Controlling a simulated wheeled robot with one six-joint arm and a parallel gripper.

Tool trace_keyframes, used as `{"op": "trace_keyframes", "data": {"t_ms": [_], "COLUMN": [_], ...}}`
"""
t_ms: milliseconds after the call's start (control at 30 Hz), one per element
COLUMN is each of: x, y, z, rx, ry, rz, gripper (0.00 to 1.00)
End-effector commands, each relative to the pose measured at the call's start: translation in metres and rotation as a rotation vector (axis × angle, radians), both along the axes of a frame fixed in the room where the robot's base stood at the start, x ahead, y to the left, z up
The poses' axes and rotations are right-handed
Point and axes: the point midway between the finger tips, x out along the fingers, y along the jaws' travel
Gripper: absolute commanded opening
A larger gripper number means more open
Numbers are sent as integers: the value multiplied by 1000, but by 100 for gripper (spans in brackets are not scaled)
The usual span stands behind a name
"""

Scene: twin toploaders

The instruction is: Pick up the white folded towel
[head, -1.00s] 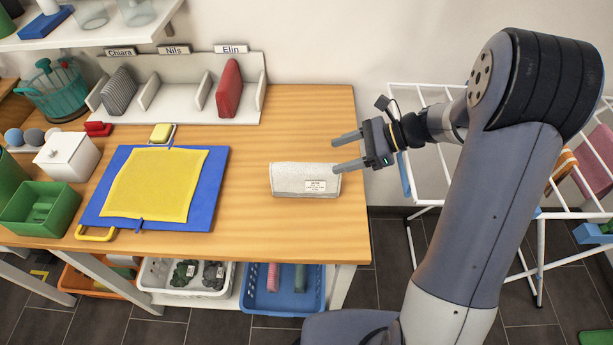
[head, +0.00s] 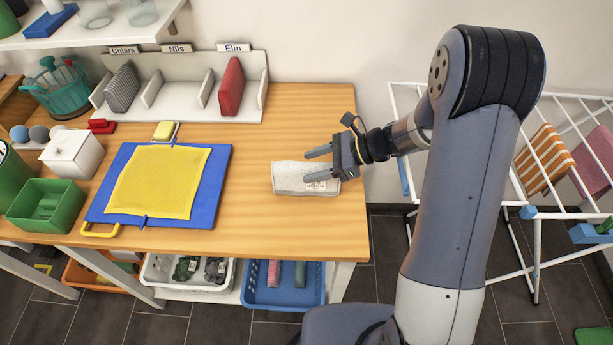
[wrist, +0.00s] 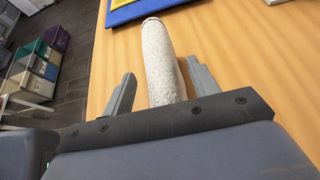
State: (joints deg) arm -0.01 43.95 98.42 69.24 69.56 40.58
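The white folded towel (head: 290,178) lies on the right part of the wooden table in the head view, a pale bundle with a small label. In the wrist view the towel (wrist: 161,60) is a speckled roll, end-on, running away between the two fingers. My gripper (head: 311,165) is open over the towel's right end in the head view. In the wrist view my gripper (wrist: 156,88) has one finger on each side of the towel, with gaps showing. I cannot tell how high the fingers are above the table.
A blue board (head: 216,190) with a yellow cloth (head: 158,182) lies left of the towel. A rack (head: 190,108) with name labels holds a grey and a red bundle behind. A white drying rack (head: 535,205) stands right of the table. Bare tabletop (head: 290,120) lies behind the towel.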

Motion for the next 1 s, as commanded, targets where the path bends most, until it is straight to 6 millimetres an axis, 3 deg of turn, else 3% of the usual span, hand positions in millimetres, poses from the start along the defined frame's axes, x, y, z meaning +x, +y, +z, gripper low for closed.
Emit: {"op": "trace_keyframes", "data": {"t_ms": [667,1000], "x": [0,0], "y": [0,0], "z": [0,1], "rx": [0,1], "ry": [0,-1], "rz": [0,0], "gripper": [1,0]}}
